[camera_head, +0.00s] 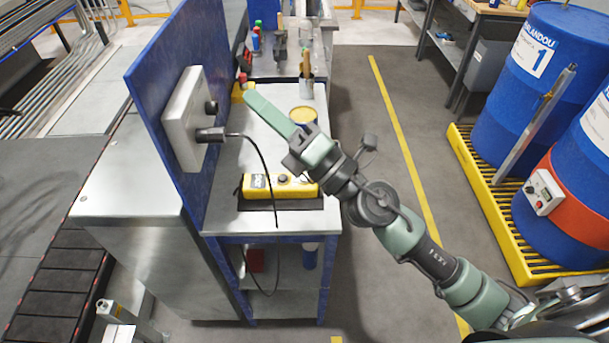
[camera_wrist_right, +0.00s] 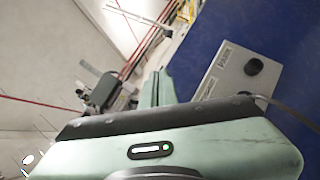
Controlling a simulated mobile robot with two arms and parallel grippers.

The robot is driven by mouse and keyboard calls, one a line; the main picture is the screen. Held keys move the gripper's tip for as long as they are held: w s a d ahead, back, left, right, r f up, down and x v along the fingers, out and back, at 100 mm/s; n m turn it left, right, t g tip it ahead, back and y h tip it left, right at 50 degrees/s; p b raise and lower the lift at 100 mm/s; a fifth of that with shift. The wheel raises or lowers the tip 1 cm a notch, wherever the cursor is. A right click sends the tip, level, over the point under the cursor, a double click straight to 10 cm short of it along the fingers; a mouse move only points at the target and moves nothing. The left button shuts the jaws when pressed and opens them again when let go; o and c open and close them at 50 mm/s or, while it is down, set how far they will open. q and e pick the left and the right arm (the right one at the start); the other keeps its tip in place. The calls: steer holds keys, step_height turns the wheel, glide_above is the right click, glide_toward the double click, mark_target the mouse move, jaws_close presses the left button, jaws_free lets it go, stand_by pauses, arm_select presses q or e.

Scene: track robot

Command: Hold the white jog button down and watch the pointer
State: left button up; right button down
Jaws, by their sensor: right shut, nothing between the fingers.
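A yellow control box (camera_head: 280,186) with small buttons on top lies near the front of the narrow workbench. I cannot tell for sure which of its buttons is white. A grey box (camera_head: 185,120) is fixed to the upright blue panel, seen nearly edge-on. It also shows in the right wrist view (camera_wrist_right: 235,75), with a black knob and small labels. No pointer can be made out. My right gripper (camera_head: 251,97) is shut and empty, raised over the bench to the right of the grey box and apart from the yellow box. My left gripper is out of view.
The upright blue panel (camera_head: 165,65) borders the bench (camera_head: 262,222) on the left. A black cable hangs from the grey box to below the bench. A round tin (camera_head: 303,115) and a cup (camera_head: 306,88) stand farther back. Blue drums (camera_head: 525,85) stand right, beyond open floor.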

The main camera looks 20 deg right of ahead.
steer(key=s+a+f+n+g+y, duration=0.1)
steer(key=a+f+n+g+y, duration=0.15)
steer(key=a+n+g, duration=0.5)
steer(key=n+g+h, duration=0.2)
steer(key=n+h, duration=0.9)
steer(key=h, duration=0.2)
glide_above(307, 178)
step_height(307, 178, down, 14)
steer(key=r, duration=0.1)
steer(key=shift+s+f, duration=0.1)
steer(key=shift+f, duration=0.15)
steer(key=shift+f, duration=0.2)
step_height(307, 178, down, 8)
steer(key=b, duration=0.5)
steer(key=shift+f+b, duration=0.25)
steer(key=shift+b, duration=0.15)
